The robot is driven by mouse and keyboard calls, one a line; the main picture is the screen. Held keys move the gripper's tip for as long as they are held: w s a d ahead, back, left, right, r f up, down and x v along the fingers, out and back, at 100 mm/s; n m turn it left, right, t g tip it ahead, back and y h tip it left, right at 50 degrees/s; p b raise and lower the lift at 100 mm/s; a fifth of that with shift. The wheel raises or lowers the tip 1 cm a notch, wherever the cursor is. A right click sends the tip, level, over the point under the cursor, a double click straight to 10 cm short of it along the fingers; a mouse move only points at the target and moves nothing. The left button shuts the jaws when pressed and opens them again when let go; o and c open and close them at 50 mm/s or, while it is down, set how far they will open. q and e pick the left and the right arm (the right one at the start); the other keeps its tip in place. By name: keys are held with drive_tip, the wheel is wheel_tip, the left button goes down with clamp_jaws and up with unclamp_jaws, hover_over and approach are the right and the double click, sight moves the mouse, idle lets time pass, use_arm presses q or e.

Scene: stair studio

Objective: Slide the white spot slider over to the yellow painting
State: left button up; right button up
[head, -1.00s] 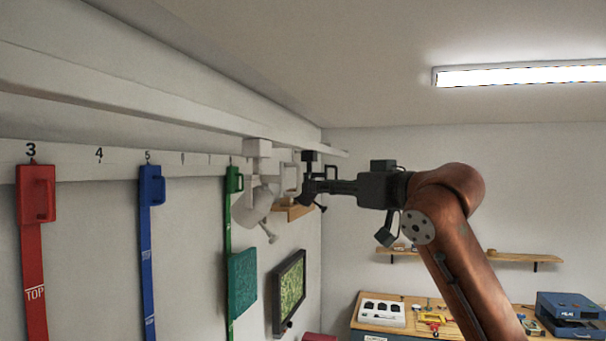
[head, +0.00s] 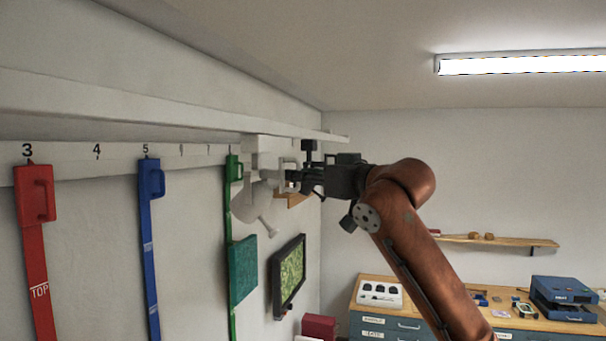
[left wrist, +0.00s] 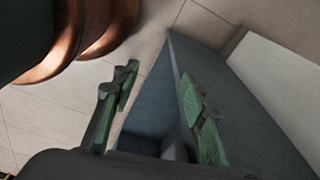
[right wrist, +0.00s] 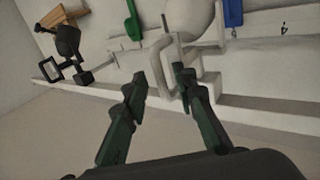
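The white spot slider (head: 254,201) hangs from the white rail high on the left wall, with its block at the rail and its lamp below. Its white loop handle (right wrist: 196,60) shows in the right wrist view. My right gripper (head: 292,181) is open at this handle; one fingertip overlaps it in the right wrist view (right wrist: 160,78), and contact cannot be told. The yellow painting (head: 290,276), yellow-green in a dark frame, hangs lower on the wall, farther along. My left gripper (left wrist: 160,88) is open and empty, low down, outside the head view.
A black spot (right wrist: 68,40) with a black loop handle is farther along the rail. Red (head: 36,195), blue (head: 151,180) and green (head: 233,168) hanging straps line the wall. A teal panel (head: 243,268) hangs beside the yellow painting. A workbench (head: 385,318) stands at the back.

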clamp_jaws()
idle(0.6)
